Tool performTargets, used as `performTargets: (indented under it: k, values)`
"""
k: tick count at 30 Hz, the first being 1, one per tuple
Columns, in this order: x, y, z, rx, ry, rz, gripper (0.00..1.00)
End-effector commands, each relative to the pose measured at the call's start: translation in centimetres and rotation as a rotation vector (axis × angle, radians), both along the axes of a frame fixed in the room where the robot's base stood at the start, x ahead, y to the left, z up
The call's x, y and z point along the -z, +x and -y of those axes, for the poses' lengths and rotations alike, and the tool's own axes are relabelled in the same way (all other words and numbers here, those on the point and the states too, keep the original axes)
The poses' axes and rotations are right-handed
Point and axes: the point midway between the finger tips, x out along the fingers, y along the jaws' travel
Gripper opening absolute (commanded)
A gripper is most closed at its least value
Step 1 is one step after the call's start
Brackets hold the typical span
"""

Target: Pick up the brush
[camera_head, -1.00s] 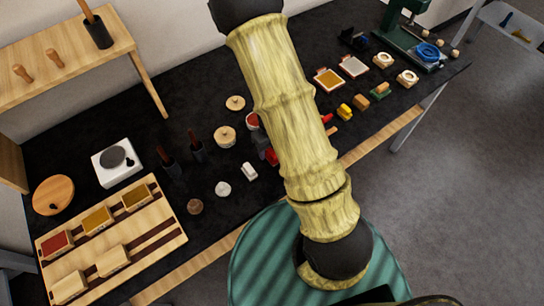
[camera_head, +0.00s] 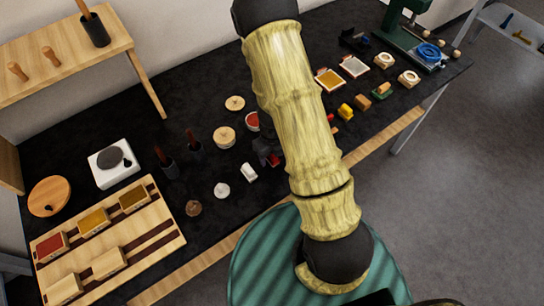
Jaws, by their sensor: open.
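Two slim brown handles, which look like brushes, stand in dark holders on the black table. One brush-like handle (camera_head: 159,154) is left of the other handle (camera_head: 190,136). Their lower ends are hidden, and I cannot tell which is the task's brush. My pale, bamboo-patterned arm crosses the middle of the view. A small dark grey shape left of the arm appears to be my gripper (camera_head: 264,150), low over the table beside a red item, to the right of both handles. It is open, partly hidden by my arm, with nothing visibly held.
A wooden tray (camera_head: 176,243) with several small boxes lies front left. A white scale (camera_head: 115,178) and a round wooden lid (camera_head: 49,197) stand behind it. A wooden shelf (camera_head: 60,62) holds a dark cup (camera_head: 95,32). A green machine (camera_head: 398,40) stands far right.

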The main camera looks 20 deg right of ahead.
Motion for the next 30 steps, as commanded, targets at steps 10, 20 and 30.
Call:
performTargets:
  k: [10, 20, 30]
  values:
    - [0.0, 0.0, 0.0, 0.0, 0.0, 0.0, 0.11]
    - [-0.3, 0.0, 0.0, 0.0, 0.0, 0.0, 0.06]
    - [-5.3, 0.1, -0.1, -0.004, -0.001, 0.003, 0.06]
